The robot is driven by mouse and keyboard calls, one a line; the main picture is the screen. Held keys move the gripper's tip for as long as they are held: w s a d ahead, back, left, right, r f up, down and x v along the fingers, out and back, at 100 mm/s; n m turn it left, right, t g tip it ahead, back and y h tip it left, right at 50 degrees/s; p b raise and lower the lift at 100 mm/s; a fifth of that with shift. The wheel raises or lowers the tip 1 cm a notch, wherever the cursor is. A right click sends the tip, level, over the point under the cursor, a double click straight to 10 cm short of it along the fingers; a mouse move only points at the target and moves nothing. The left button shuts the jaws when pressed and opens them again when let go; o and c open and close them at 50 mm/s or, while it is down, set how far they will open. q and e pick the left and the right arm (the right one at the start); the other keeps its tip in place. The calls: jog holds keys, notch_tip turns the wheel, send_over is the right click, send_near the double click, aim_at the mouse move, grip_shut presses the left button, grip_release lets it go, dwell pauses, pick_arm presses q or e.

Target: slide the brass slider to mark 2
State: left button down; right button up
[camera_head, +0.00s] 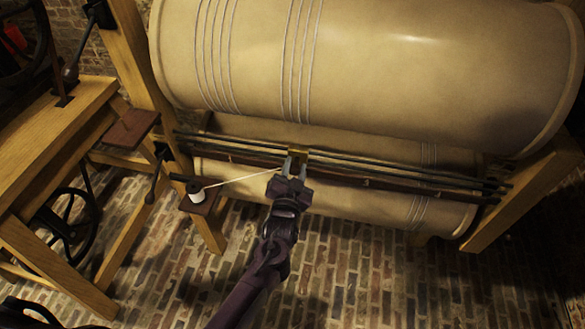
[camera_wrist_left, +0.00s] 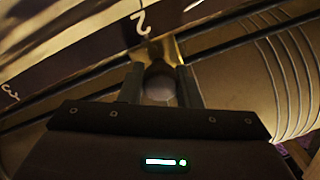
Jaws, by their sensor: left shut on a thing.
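The brass slider (camera_head: 299,152) sits on the dark rods in front of the large pale drum. In the left wrist view its brass body (camera_wrist_left: 172,47) shows just past my fingertips. My left gripper (camera_head: 294,165) reaches up from below and is shut on the slider's knob (camera_wrist_left: 158,80), which shows between the two fingers in the wrist view. A white mark 2 (camera_wrist_left: 141,22) on the dark strip is right behind the slider, slightly left of its middle there. A mark 3 (camera_wrist_left: 10,92) is farther left in that view. My right gripper is not in view.
A pale cord (camera_head: 240,181) runs from a white spool (camera_head: 197,195) on a small wooden shelf towards my gripper. A large wire-wound drum (camera_head: 400,80) hangs above the rods (camera_head: 400,172). A wooden bench (camera_head: 50,130) stands at left. Brick floor (camera_head: 350,265) is open below.

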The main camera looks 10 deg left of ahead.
pick_arm(q)
jog(key=c, duration=1.1)
grip_release()
jog(key=shift+o, duration=0.2)
jog(key=s, duration=0.7)
jog(key=shift+s+b, duration=0.35)
jog(key=shift+s, duration=0.05)
